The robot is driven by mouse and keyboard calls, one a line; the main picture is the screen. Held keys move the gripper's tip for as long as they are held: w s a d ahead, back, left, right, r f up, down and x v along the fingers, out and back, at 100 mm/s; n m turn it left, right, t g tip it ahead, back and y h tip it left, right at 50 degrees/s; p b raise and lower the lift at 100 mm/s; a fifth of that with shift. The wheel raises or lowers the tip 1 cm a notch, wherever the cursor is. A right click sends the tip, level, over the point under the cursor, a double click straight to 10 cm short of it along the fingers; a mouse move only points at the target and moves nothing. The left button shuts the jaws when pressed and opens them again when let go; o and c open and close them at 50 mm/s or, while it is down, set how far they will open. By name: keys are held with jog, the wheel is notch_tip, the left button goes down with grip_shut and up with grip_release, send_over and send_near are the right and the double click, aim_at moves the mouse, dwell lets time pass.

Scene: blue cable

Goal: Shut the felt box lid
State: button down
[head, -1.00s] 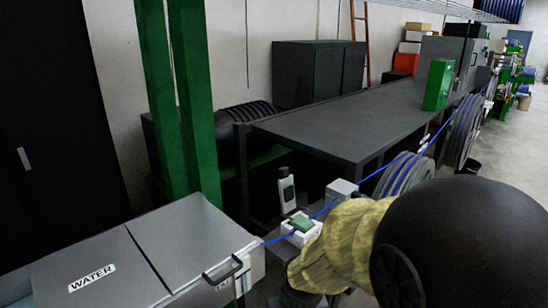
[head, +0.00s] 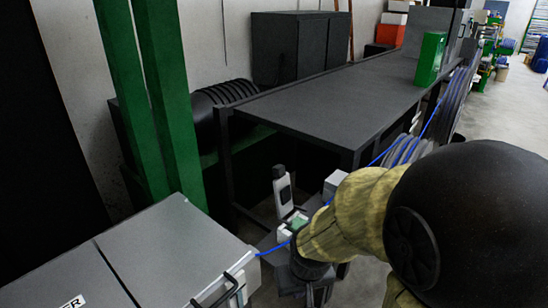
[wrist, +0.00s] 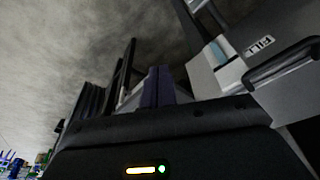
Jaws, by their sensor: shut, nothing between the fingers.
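The felt box (head: 292,229) is a small white housing with green felt inside, on the blue cable's line in the head view. A pale upright piece with a dark patch (head: 284,190) stands at its back and looks like its raised lid. My arm's sleeve and dark wrist cover the box's right side. My gripper's tip is hidden in the head view. In the wrist view my gripper (wrist: 158,86) shows as two dark fingers side by side, shut and empty. A pale block with a teal patch (wrist: 216,50) lies beyond them to the right, possibly the box.
A grey water tank (head: 165,250) with a black handle (head: 222,292) stands at the left. The blue cable (head: 272,249) runs from it through the box toward the reels (head: 402,151). A dark table (head: 310,110) and green posts (head: 160,100) stand behind.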

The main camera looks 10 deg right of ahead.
jog(key=w+r+n+p, duration=0.3)
jog(key=w+r+p, duration=0.2)
jog(key=w+r, duration=0.7)
jog(key=w+r+n+g+y+p, duration=0.1)
jog(key=w+r+n+p, duration=0.3)
jog(key=w+r, duration=0.9)
jog(key=w+p, duration=0.1)
jog(key=w, duration=0.4)
jog(key=shift+w+a+p, duration=0.25)
jog(key=shift+p, duration=0.05)
jog(key=shift+r, duration=0.1)
notch_tip(320, 180, down, 9)
jog(key=s+d+p, duration=0.1)
jog(key=s+p, duration=0.1)
jog(key=p, duration=0.2)
jog(key=shift+d, duration=0.15)
